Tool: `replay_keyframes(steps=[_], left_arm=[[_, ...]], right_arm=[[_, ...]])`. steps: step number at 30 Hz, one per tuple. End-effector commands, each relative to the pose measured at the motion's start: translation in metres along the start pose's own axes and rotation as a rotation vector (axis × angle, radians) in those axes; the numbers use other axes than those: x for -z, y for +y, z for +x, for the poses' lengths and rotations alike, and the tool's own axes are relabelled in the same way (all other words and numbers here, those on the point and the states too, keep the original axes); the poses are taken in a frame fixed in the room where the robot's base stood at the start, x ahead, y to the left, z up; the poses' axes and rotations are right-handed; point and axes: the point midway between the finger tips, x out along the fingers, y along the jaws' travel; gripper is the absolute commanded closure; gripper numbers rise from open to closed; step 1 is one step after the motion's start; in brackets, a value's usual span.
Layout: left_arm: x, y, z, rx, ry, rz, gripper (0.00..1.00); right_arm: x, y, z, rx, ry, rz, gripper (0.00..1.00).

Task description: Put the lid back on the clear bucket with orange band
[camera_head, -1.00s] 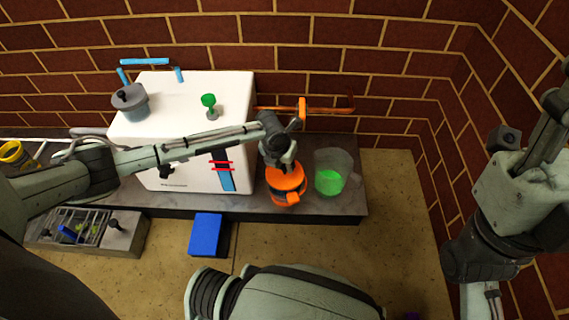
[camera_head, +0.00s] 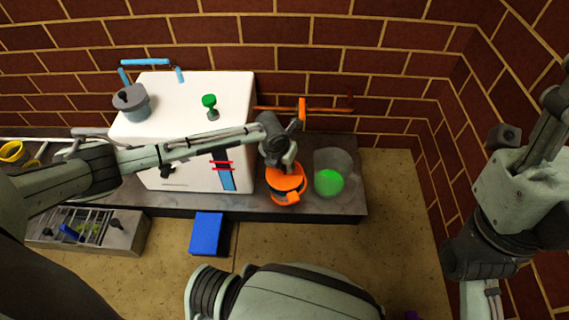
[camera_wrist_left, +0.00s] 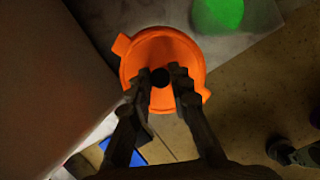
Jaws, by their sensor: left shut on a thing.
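The orange lid (camera_head: 285,180) is at the right part of the counter, over the clear bucket with orange band (camera_head: 289,200). Only a little of the bucket's front shows under the lid. My left gripper (camera_head: 285,164) comes down on the lid from above. In the left wrist view the lid (camera_wrist_left: 187,52) is a round orange disc with side tabs, and its black knob (camera_wrist_left: 160,77) sits between the fingertips of my left gripper (camera_wrist_left: 161,83), which is shut on it. The lid looks flat on the bucket, but I cannot tell if it is fully seated. My right gripper is not clearly in view.
A clear container with green contents (camera_head: 330,184) stands close right of the bucket. A white box (camera_head: 190,110) with a grey pot (camera_head: 131,102) on top is to the left. A blue block (camera_head: 207,232) is in front of the counter (camera_head: 240,207).

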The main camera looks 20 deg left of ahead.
Motion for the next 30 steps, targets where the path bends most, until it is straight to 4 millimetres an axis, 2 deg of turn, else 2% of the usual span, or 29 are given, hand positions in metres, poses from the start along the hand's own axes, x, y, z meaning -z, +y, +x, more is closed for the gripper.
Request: replay_keyframes(steps=[12, 13, 18, 25, 30], left_arm=[[-0.0001, -0.0002, 0.0002, 0.0, 0.0, 0.0, 1.0], [-0.0001, -0.0002, 0.0002, 0.0, 0.0, 0.0, 0.8], [0.0, -0.0002, 0.0002, 0.0, 0.0, 0.0, 0.59], [0.0001, -0.0001, 0.0002, 0.0, 0.0, 0.0, 0.57], [0.0002, -0.0001, 0.0003, 0.0, 0.0, 0.0, 0.36]], right_arm=[[0.0002, 0.0, 0.0009, 0.0, 0.0, 0.0, 0.6], [0.0002, 0.0, 0.0009, 0.0, 0.0, 0.0, 0.6], [0.0002, 0.0, 0.0009, 0.0, 0.0, 0.0, 0.6], [0.0002, 0.0, 0.0009, 0.0, 0.0, 0.0, 0.6], [0.0002, 0.0, 0.0009, 0.0, 0.0, 0.0, 0.6]])
